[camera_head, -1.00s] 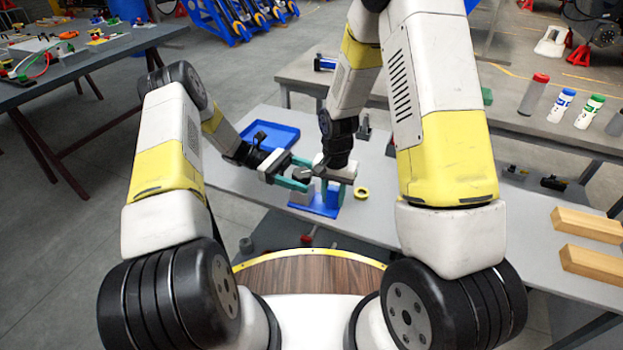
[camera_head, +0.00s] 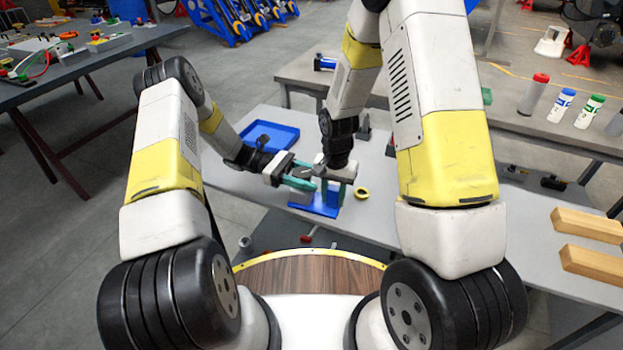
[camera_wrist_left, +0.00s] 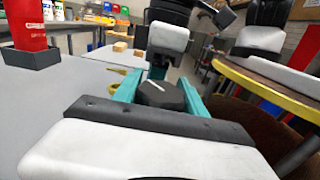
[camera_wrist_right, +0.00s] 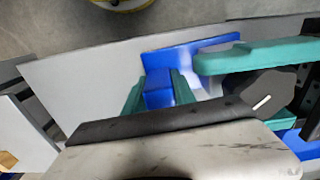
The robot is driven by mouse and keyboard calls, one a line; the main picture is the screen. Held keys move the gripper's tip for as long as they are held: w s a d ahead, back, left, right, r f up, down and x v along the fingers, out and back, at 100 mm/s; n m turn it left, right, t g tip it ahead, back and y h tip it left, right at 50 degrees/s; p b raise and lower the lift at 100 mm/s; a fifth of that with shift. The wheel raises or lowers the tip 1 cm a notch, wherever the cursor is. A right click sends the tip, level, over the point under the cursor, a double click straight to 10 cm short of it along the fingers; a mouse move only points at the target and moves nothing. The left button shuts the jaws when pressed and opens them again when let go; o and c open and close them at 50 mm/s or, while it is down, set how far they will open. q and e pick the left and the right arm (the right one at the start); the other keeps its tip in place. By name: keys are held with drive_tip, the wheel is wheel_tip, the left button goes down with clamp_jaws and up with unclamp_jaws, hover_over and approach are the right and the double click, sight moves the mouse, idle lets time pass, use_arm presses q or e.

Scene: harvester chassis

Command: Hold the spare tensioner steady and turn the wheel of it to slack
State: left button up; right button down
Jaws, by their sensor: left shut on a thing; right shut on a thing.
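The spare tensioner has a blue base (camera_head: 318,207) on the grey table, and its blue post (camera_wrist_right: 158,90) shows in the right wrist view. Its dark, many-sided wheel (camera_wrist_left: 160,95) carries a white mark, which lies diagonally in the right wrist view (camera_wrist_right: 265,95). My left gripper (camera_head: 309,178) comes in from the left, its teal fingers shut on the wheel from two sides. My right gripper (camera_head: 335,190) points down from above, shut on the blue post. The arms partly hide the tensioner in the head view.
A blue tray (camera_head: 270,135) lies behind and to the left on the table. A yellow ring (camera_head: 362,193) lies just right of the tensioner. A red bottle (camera_wrist_left: 25,25) stands in a dark holder. Wooden blocks (camera_head: 587,225) lie at the right.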

use_arm(q)
drive_tip(key=shift+w+d+n+t+h, duration=0.15)
drive_tip(key=shift+n+t+h, duration=0.15)
drive_tip(key=shift+n+t, duration=0.45)
drive_tip(key=shift+w+a+n+t+h, duration=0.1)
drive_tip(key=shift+n+t+h, duration=0.3)
drive_tip(key=shift+t, duration=0.65)
drive_tip(key=o, duration=1.4)
drive_tip(key=shift+c, duration=0.2)
drive_tip(key=v, duration=1.2)
